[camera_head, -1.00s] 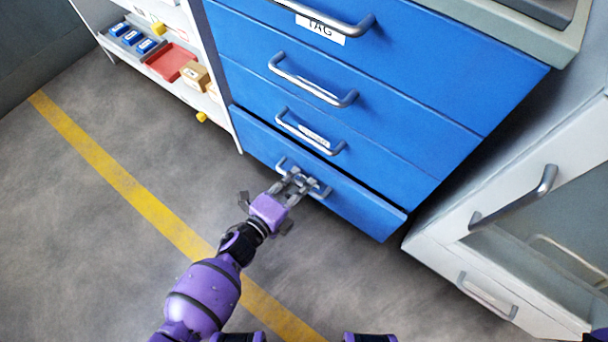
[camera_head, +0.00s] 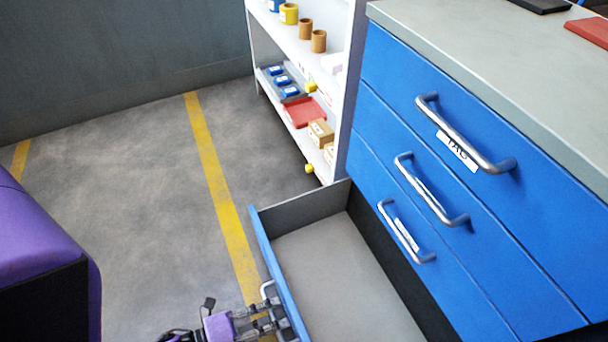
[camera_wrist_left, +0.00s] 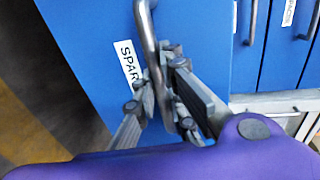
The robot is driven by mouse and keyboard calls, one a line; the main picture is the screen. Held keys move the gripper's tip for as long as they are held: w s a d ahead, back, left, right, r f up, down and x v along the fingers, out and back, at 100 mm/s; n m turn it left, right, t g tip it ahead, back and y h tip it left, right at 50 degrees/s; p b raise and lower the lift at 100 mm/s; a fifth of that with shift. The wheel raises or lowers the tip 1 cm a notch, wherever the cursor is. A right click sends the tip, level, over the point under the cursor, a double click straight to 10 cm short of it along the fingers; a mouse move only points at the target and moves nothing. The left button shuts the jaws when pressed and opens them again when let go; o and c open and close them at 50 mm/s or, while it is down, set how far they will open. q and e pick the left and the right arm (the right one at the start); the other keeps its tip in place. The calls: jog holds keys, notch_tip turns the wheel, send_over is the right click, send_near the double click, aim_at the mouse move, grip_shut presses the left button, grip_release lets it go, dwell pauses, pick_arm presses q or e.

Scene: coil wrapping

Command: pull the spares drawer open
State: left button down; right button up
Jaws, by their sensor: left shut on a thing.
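The spares drawer (camera_head: 273,255), the bottom one of the blue cabinet, stands well out, and its bare grey inside shows empty in the visible part. My left gripper (camera_head: 272,318) is at the drawer's front, low in the head view. In the left wrist view its fingers (camera_wrist_left: 165,88) are shut on the metal drawer handle (camera_wrist_left: 146,30). A white label (camera_wrist_left: 130,62) reading "SPAR…" is beside the handle, partly hidden by a finger. The near end of the drawer is cut off by the head view's lower edge. My right gripper is not in view.
The blue cabinet's upper drawers (camera_head: 480,210) are closed, under a grey worktop (camera_head: 470,65). A white shelf unit (camera_head: 357,70) with cans, a red tray (camera_head: 305,112) and boxes stands beyond the drawer. The floor with the yellow line (camera_head: 215,170) is clear to the left.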

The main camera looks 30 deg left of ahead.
pick_arm(q)
jog(key=shift+v, duration=0.85)
jog(key=shift+f, duration=0.1)
jog(key=c, duration=1.8)
grip_release()
jog(key=shift+s+a, duration=0.1)
jog(key=v, duration=1.1)
jog(key=shift+s+a, duration=0.25)
jog(key=shift+s, duration=0.05)
